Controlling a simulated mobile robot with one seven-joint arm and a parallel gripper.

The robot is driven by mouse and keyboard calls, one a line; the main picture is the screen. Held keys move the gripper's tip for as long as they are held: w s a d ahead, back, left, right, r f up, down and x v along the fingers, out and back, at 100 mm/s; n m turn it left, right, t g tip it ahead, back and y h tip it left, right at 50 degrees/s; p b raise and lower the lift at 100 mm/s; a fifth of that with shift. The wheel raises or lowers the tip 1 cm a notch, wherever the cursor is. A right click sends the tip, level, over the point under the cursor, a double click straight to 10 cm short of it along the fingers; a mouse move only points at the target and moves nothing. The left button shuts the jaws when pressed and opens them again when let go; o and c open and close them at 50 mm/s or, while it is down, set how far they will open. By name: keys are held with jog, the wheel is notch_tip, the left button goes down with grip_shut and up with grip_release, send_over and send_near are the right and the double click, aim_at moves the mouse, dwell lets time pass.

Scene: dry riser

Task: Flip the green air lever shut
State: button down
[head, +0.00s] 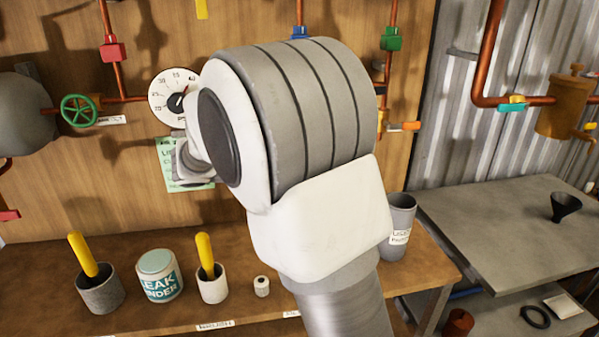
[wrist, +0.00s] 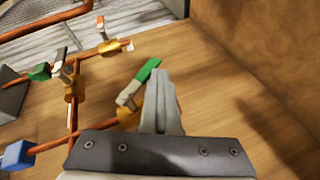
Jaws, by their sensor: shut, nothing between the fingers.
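The green air lever (wrist: 147,71) shows in the wrist view as a green-tipped handle with a pale metal lower part. It slants up and right from a brass valve body (wrist: 128,117) on a copper pipe. My gripper (wrist: 157,76) is shut and empty, with its fingers just right of the lever. The fingertips are very close to the green end; I cannot tell whether they touch.
In the wrist view, other brass valves (wrist: 73,89), a green block (wrist: 40,72) and a blue block (wrist: 18,155) lie left along copper pipes. The wooden wall to the right is bare. In the head view, a pressure gauge (head: 173,97) and a bench with a leak-finder pot (head: 159,277) stand nearby.

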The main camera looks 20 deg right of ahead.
jog(key=d+h+b, duration=0.1)
jog(key=d+n+h+b, duration=0.1)
jog(key=h+b, duration=0.1)
jog(key=d+h+b, duration=0.1)
jog(key=b, duration=0.1)
jog(key=shift+s+r+n+t+h, duration=0.25)
jog(key=shift+s+n+t+h, duration=0.05)
jog(key=shift+n+t, duration=0.1)
jog(key=shift+r, duration=0.1)
